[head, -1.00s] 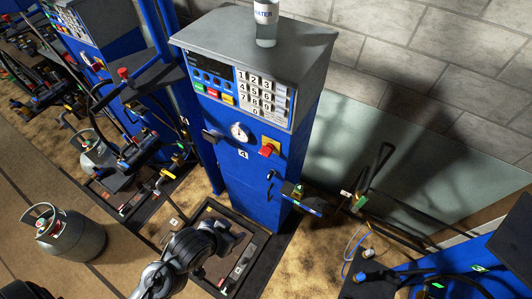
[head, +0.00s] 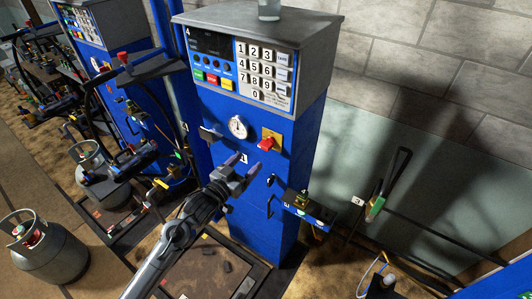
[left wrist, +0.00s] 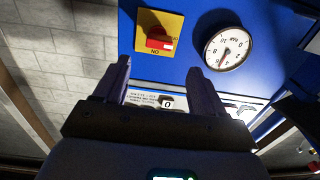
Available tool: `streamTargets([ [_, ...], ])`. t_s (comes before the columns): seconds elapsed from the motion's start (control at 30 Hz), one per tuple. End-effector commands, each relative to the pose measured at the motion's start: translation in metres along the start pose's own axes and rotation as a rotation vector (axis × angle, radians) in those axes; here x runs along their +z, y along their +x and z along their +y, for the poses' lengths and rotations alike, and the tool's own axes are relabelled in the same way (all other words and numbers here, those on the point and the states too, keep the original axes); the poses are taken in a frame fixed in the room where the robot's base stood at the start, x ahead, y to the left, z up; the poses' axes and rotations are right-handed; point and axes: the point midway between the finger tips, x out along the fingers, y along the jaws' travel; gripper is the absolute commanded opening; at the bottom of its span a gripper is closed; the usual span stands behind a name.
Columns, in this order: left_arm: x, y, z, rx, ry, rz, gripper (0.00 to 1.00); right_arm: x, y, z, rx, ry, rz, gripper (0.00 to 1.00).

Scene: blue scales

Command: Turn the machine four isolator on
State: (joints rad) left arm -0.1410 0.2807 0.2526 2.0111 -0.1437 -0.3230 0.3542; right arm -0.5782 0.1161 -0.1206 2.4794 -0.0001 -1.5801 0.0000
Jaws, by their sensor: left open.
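The blue scale machine with the number 4 label stands upright in the middle of the head view. Its isolator is a red rotary knob (head: 267,143) on a yellow plate (head: 277,137), right of the round white gauge (head: 238,127). In the left wrist view the red knob (left wrist: 158,39) is at the top, left of the gauge (left wrist: 227,48). My left gripper (head: 240,168) is open and empty in front of the blue panel, below and left of the knob and apart from it. In the left wrist view its fingers (left wrist: 158,85) point up, below the knob. My right gripper is not seen.
The machine's keypad (head: 262,70) and coloured buttons are above the gauge. A small blue shelf with fittings (head: 303,206) juts out right of the panel. A grey gas cylinder (head: 50,252) stands on the floor at left. Other machines stand behind at left.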

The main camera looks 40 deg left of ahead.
Motion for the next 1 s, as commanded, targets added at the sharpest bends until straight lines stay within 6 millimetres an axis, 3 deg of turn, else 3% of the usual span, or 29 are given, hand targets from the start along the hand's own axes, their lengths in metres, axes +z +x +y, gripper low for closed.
streamTargets([
  [0.6,-0.001,0.086,0.001,0.001,0.0,0.001,0.7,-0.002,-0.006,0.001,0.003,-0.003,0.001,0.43],
  [1.0,-0.001,0.104,0.001,0.001,0.0,0.0,0.7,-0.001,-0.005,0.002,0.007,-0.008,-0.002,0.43],
])
